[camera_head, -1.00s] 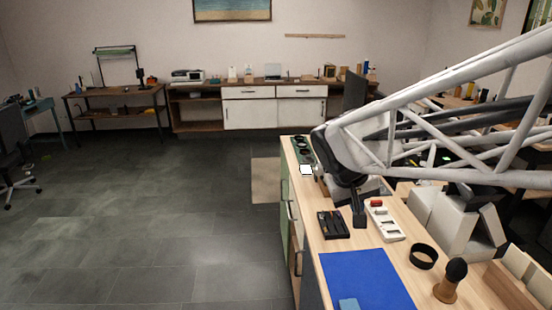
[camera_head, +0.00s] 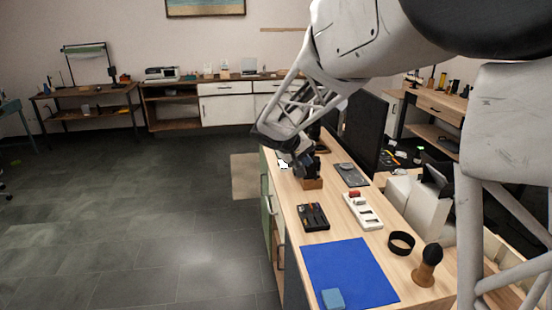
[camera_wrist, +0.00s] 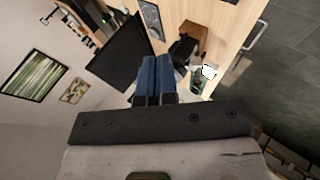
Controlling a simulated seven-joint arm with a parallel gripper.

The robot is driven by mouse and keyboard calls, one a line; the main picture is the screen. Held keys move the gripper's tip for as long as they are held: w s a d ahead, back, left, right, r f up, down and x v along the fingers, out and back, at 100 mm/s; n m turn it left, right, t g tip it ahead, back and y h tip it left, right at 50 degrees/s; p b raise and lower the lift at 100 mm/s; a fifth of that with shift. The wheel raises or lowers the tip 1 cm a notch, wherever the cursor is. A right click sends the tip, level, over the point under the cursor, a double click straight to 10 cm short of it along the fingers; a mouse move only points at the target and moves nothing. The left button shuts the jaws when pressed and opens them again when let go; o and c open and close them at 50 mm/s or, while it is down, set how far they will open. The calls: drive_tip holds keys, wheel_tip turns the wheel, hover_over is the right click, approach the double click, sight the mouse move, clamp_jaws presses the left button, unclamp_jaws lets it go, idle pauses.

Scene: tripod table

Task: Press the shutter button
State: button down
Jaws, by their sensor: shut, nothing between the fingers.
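A black camera-like device (camera_wrist: 184,49) stands by a wooden block (camera_wrist: 196,34) in the wrist view, just right of my fingertips. In the head view, the wooden block (camera_head: 312,184) is near the far end of the long table, with dark parts above it. My gripper (camera_wrist: 155,58) has two blue fingers that lie side by side, shut and empty. It is above the table, close to the device. I cannot tell if it touches. The shutter button is too small to make out. My arm hides part of this area in the head view.
The table (camera_head: 330,222) also bears a dark tool tray (camera_head: 313,217), a white strip with a red part (camera_head: 362,211), a blue mat (camera_head: 350,272), a black ring (camera_head: 401,242) and a wooden-handled tool (camera_head: 427,265). A dark screen (camera_head: 367,132) rises behind.

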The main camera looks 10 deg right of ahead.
drive_tip(key=w+a+f+n+t, duration=0.1)
drive_tip(key=w+a+f, duration=0.1)
drive_tip(key=w+f, duration=0.3)
drive_tip(key=w+a+f+n+t+h, duration=0.1)
drive_tip(key=w+f, duration=0.5)
drive_tip(key=w, duration=0.7)
drive_tip(key=w+a+f+n+t+h, duration=0.1)
drive_tip(key=w+a+f, duration=0.3)
drive_tip(key=w, duration=0.5)
drive_tip(key=shift+f+t, duration=0.7)
drive_tip(key=shift+t, duration=0.1)
drive_tip(key=shift+d, duration=0.2)
drive_tip(key=d, duration=0.8)
drive_tip(key=shift+d, duration=0.25)
drive_tip(key=shift+d, duration=0.7)
idle(1.3)
drive_tip(key=shift+a, duration=0.7)
drive_tip(key=shift+a, duration=0.15)
